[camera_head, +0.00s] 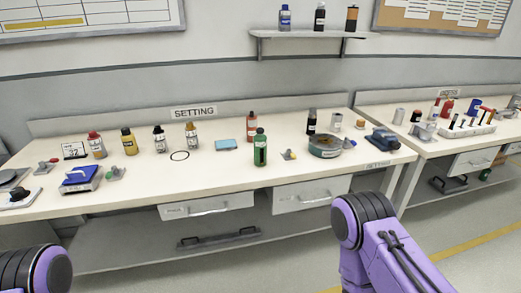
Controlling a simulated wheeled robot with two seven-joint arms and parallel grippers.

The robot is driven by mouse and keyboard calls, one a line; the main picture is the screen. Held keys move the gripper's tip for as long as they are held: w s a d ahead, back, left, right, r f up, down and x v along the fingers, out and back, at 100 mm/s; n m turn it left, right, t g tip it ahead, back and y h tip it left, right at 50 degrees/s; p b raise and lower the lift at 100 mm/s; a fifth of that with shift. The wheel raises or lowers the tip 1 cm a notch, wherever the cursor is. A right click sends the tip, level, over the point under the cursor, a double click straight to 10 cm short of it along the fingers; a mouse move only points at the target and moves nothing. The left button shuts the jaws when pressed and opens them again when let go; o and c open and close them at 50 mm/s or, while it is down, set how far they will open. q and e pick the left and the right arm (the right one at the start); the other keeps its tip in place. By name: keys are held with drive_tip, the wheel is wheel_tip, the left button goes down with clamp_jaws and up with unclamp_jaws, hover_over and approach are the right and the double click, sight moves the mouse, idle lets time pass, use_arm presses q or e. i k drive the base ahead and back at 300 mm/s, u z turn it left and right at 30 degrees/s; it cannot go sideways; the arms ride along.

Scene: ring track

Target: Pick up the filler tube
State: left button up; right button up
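I cannot tell which item is the filler tube; the small things on the benches are too far off to name surely. The setting bench (225,172) carries several bottles, among them a green bottle (260,148) near its front and a red bottle (251,126) behind it. The right-hand bench (421,147) holds a white rack (466,130) with several small upright pieces, and a blue cylinder (474,104) behind it. Purple and black parts of my two arms show at the bottom. Neither gripper is in view.
Drawers are under the benches. A wall shelf (308,34) holds three bottles. Grey floor shows at the lower right.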

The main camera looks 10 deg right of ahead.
sight(259, 143)
drive_tip(key=u, duration=0.4)
drive_tip(key=i, duration=1.05)
drive_tip(key=z, duration=1.25)
